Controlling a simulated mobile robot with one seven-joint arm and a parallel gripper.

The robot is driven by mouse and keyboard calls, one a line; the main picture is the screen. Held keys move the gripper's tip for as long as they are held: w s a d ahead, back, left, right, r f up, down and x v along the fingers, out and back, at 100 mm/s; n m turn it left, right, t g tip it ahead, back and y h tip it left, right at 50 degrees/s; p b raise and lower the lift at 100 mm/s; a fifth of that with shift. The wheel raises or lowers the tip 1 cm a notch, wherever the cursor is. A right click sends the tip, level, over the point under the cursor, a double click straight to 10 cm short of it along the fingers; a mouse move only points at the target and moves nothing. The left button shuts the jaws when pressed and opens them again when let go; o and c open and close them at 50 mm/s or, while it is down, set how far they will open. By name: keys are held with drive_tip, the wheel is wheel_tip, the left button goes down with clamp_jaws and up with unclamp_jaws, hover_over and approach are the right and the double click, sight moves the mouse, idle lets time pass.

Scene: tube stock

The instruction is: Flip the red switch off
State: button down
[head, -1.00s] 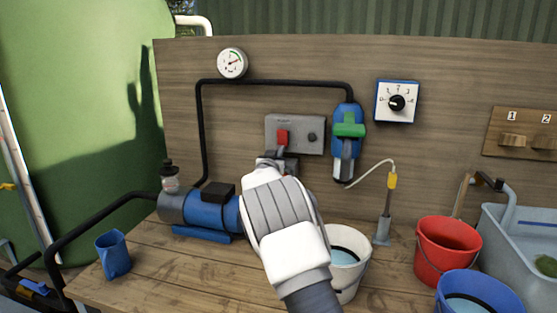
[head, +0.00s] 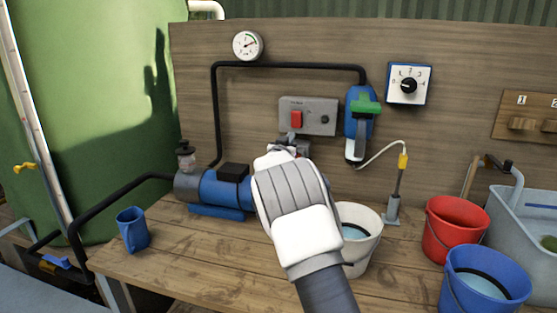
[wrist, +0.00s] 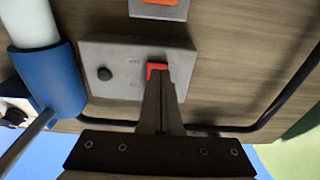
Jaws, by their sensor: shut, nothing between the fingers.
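The red switch (head: 296,119) is on the left part of a grey switch plate (head: 318,103) fixed to the wooden back panel. A small dark knob (head: 324,119) is to its right on the plate. My gripper (head: 291,138) is shut and empty, its tips just below the red switch in the head view. In the wrist view, my shut fingertips (wrist: 156,80) cover part of the red switch (wrist: 155,66), and only a red edge shows. I cannot tell whether they touch it or which way the switch is tipped.
A blue valve with a green handle (head: 366,107) is close right of the plate. A black pipe (head: 290,65) runs above. A blue pump (head: 225,190) stands at left, a white bucket (head: 368,217) at right below. A dial (head: 408,85) hangs further right.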

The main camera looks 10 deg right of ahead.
drive_tip(key=f+v, duration=0.1)
drive_tip(key=v, duration=0.9)
drive_tip(key=shift+d, duration=0.1)
drive_tip(key=s+r+n+g+y+p, duration=0.2)
drive_tip(key=s+r+g+y+p, duration=0.15)
drive_tip(key=s+r, duration=0.45)
drive_tip(key=s+r+n+g+y+p, duration=0.1)
drive_tip(key=s+r+g+y+p, duration=0.3)
drive_tip(key=s, duration=0.8)
drive_tip(key=s+d+f+n+g+p, duration=0.1)
drive_tip(key=s+g+p, duration=0.3)
drive_tip(key=s, duration=2.5)
drive_tip(key=shift+d+f+n, duration=0.3)
drive_tip(key=shift+d+f, duration=0.2)
drive_tip(key=shift+d, duration=0.15)
drive_tip(key=shift+s, duration=0.1)
